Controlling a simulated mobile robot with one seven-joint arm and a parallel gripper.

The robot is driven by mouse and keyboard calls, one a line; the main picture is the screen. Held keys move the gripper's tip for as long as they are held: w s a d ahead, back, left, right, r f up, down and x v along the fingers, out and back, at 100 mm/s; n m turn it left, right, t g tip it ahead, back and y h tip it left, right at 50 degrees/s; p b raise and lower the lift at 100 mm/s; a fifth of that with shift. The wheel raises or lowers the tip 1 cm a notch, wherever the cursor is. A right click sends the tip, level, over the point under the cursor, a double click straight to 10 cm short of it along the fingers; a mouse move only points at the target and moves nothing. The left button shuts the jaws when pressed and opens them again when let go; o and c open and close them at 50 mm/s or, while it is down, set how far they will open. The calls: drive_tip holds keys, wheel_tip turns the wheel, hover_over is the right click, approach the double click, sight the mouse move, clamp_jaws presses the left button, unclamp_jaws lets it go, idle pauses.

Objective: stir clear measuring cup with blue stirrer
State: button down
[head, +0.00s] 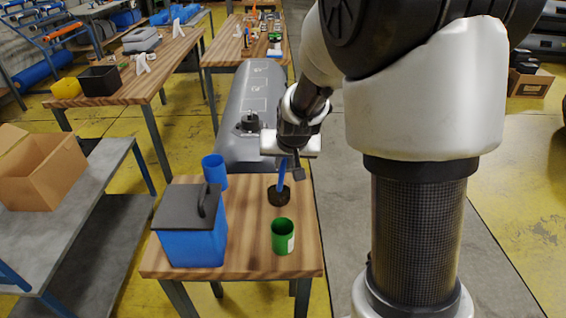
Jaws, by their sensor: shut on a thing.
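My gripper (289,156) is over the right side of the near wooden table, shut on the blue stirrer (282,174). The stirrer points down, slightly tilted, and its lower end meets a small round black container (279,197). I cannot tell whether the tip is inside the container or behind its rim. I cannot make out a clear measuring cup in this view. A green cup (283,236) with a white label stands in front of the black container, and a blue cup (214,171) stands at the table's back left.
A blue bin (192,246) with a dark handled lid fills the front left of the near table (250,262). Bare wood lies between it and the black container. A long grey inflatable (245,100) lies behind. A cardboard box (43,170) sits on the left bench.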

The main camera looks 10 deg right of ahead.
drive_tip(key=shift+s+d+r+p, duration=0.1)
drive_tip(key=shift+s+r+p, duration=0.1)
drive_tip(key=shift+r+p, duration=0.7)
drive_tip(key=shift+s+d+r+p, duration=0.15)
drive_tip(key=shift+r+p, duration=0.35)
drive_tip(key=shift+r, duration=0.75)
drive_tip(key=shift+s+a+r+p, duration=0.1)
drive_tip(key=shift+s+r+p, duration=0.15)
drive_tip(key=shift+r+p, duration=0.65)
drive_tip(key=shift+r, duration=0.2)
wheel_tip(320, 180, up, 5)
drive_tip(key=p, duration=0.3)
